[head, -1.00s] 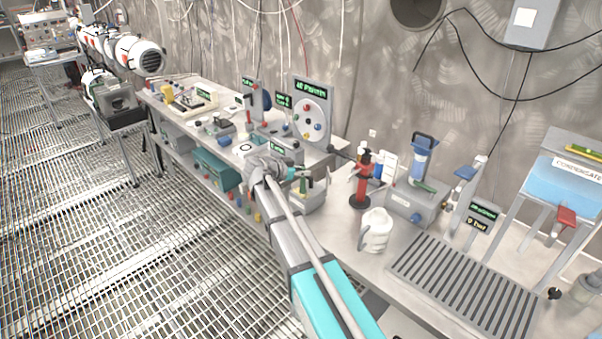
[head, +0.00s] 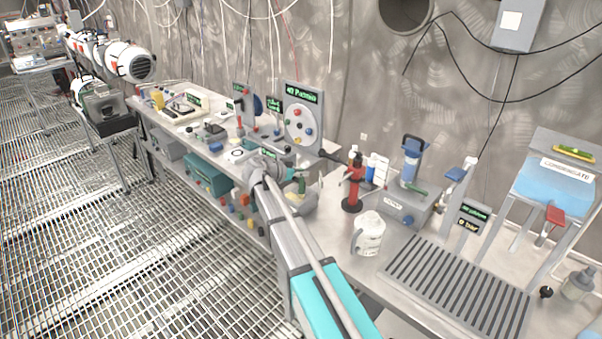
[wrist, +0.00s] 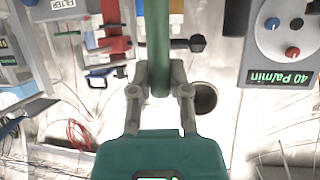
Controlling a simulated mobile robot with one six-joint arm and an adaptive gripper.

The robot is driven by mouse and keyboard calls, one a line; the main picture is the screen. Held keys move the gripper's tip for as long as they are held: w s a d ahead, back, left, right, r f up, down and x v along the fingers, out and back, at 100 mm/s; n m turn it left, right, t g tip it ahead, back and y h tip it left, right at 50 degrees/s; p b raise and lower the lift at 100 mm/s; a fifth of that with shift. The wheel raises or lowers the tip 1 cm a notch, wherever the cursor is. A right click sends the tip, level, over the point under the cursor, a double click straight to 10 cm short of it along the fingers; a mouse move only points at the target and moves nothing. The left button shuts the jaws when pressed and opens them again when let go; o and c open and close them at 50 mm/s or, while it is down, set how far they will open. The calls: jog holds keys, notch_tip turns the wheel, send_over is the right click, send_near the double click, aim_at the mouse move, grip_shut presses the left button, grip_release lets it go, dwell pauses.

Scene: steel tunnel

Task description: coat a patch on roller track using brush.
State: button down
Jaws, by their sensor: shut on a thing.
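My gripper (wrist: 160,88) is shut on a dark green handle (wrist: 157,35), seen in the wrist view. It looks like the brush handle; its bristles are out of that view. In the head view my gripper (head: 284,178) is above the bench, left of the red stand, and hides part of what it holds. A grey slatted panel (head: 458,287), which looks like the roller track, lies flat on the right bench, well to the right of my gripper. I cannot make out a coated patch on it.
A white jug (head: 369,234) stands at the track's left end. A red stand (head: 352,190) and a grey box with a blue filter (head: 411,163) are behind it. A condensate tank (head: 562,180) rises behind the track. A dial panel (head: 303,118) stands left.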

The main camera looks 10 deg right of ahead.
jog(key=shift+s+a, duration=0.6)
jog(key=shift+a, duration=0.25)
jog(key=shift+s+a, duration=0.6)
jog(key=shift+a, duration=0.2)
notch_tip(320, 180, up, 6)
jog(key=p, duration=0.6)
notch_tip(320, 180, up, 3)
jog(key=p, duration=0.3)
dwell(0.4)
jog(key=shift+f, duration=0.1)
dwell(0.7)
